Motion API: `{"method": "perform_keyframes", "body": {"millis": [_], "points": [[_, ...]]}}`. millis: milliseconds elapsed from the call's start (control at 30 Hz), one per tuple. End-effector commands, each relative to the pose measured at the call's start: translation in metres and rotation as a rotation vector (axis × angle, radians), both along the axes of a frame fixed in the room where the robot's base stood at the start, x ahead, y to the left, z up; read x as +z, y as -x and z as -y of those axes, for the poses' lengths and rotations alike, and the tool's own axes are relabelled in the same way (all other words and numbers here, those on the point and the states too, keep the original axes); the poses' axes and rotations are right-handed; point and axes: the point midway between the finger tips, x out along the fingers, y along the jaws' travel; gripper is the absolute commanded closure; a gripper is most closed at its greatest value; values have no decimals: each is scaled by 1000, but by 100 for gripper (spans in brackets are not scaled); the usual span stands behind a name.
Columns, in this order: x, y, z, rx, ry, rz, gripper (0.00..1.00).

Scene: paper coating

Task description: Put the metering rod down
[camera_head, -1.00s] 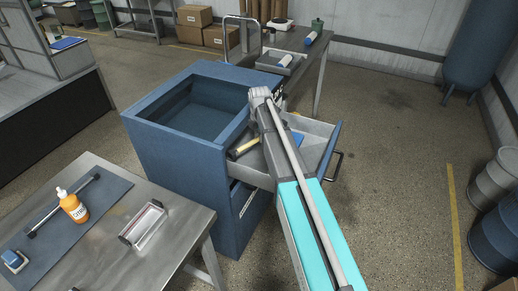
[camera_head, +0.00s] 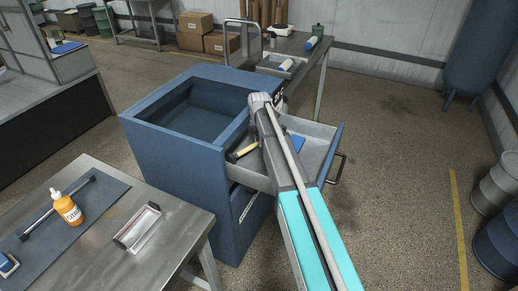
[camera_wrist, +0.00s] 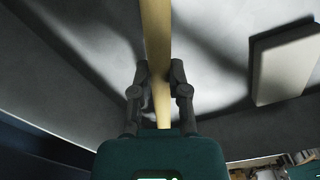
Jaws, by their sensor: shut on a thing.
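The metering rod, a tan-yellow bar, shows in the wrist view (camera_wrist: 157,35), running from the top edge down between my fingers. In the head view, its yellow length with a dark end (camera_head: 247,150) shows at the left of the open drawer (camera_head: 322,150). My gripper (camera_wrist: 160,75) is shut on the rod, one dark finger on each side. In the head view my arm hides the gripper and part of the rod. The rod is inside the drawer's outline, over its pale floor; I cannot tell whether it touches the floor.
A blue item (camera_head: 297,143) lies in the drawer; a pale block (camera_wrist: 287,66) shows right of the rod in the wrist view. The blue cabinet (camera_head: 170,165) has an open top well. A steel table (camera_head: 175,245) at front left bears an orange bottle (camera_head: 67,208) and a grey bar (camera_head: 58,207).

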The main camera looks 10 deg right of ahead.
Motion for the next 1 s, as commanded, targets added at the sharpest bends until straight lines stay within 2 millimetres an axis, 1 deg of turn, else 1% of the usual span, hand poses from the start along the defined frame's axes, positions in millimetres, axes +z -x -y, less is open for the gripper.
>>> {"method": "perform_keyframes", "body": {"millis": [33, 100, 300, 700, 867, 900, 967, 1000], "points": [[-9, 1, 0, 0, 0, 0, 100], [-15, 1, 0, 0, 0, 0, 100], [-27, 1, 0, 0, 0, 0, 100], [-27, 1, 0, 0, 0, 0, 100], [-31, 1, 0, 0, 0, 0, 100], [-30, 1, 0, 0, 0, 0, 75], [-30, 1, 0, 0, 0, 0, 64], [-30, 1, 0, 0, 0, 0, 57]]}}
